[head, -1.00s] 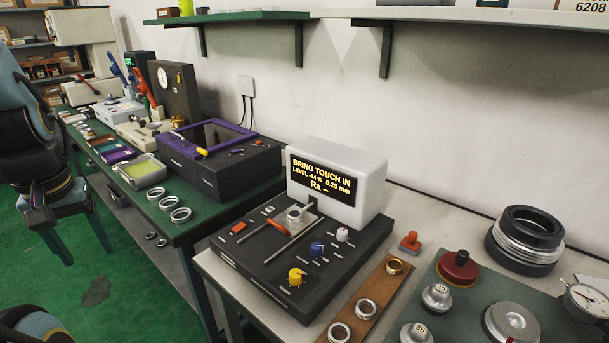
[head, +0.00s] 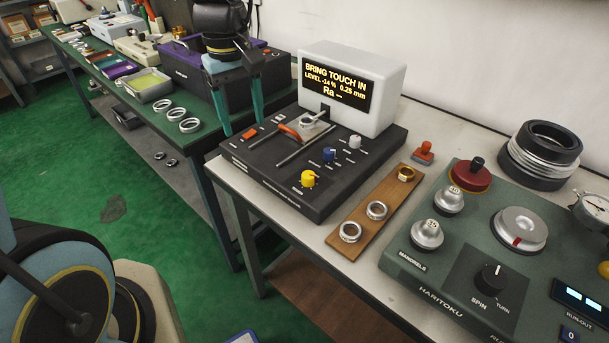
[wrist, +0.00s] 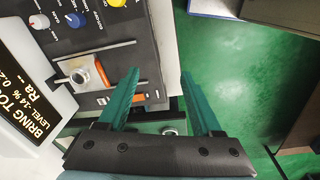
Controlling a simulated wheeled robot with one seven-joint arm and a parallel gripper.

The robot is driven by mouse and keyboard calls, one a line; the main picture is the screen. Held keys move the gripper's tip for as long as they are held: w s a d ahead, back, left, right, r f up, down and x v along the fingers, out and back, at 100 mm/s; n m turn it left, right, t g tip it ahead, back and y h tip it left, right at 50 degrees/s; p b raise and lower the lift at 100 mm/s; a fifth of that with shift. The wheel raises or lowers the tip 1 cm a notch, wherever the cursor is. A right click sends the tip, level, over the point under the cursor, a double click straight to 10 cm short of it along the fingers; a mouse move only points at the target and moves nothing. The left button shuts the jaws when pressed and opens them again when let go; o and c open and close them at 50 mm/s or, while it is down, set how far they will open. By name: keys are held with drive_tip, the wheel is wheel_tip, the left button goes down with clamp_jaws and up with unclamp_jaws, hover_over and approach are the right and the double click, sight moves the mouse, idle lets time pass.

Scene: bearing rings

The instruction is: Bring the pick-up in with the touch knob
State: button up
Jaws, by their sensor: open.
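The dark tester (head: 270,165) sits on the near table. Its screen (head: 337,82) reads "BRING TOUCH IN", "LEVEL -14 %", "0.25 mm", "Ra --". A yellow knob (head: 308,179), a blue knob (head: 329,154) and a whitish knob (head: 355,142) stand on its top; their labels are too small to read, so I cannot tell which is touch. An orange-tipped arm, apparently the pick-up (head: 290,131), lies by a metal ring (head: 307,121). My gripper (head: 243,124) is open and empty at the tester's left edge. In the wrist view its fingers (wrist: 160,72) point beside the tester.
A wooden strip (head: 375,212) with several rings and a green mandrel unit (head: 440,265) lie to the right. A red-handled stamp (head: 424,150) stands behind the strip. The purple-rimmed box (head: 185,68) is on the green table behind my gripper.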

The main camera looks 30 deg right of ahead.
hover_over(308, 175)
drive_tip(key=f, duration=0.1)
drive_tip(key=shift+n, duration=0.3)
wheel_tip(308, 175, down, 10)
drive_tip(key=shift+f, duration=0.25)
drive_tip(key=shift+c, duration=0.3)
clamp_jaws()
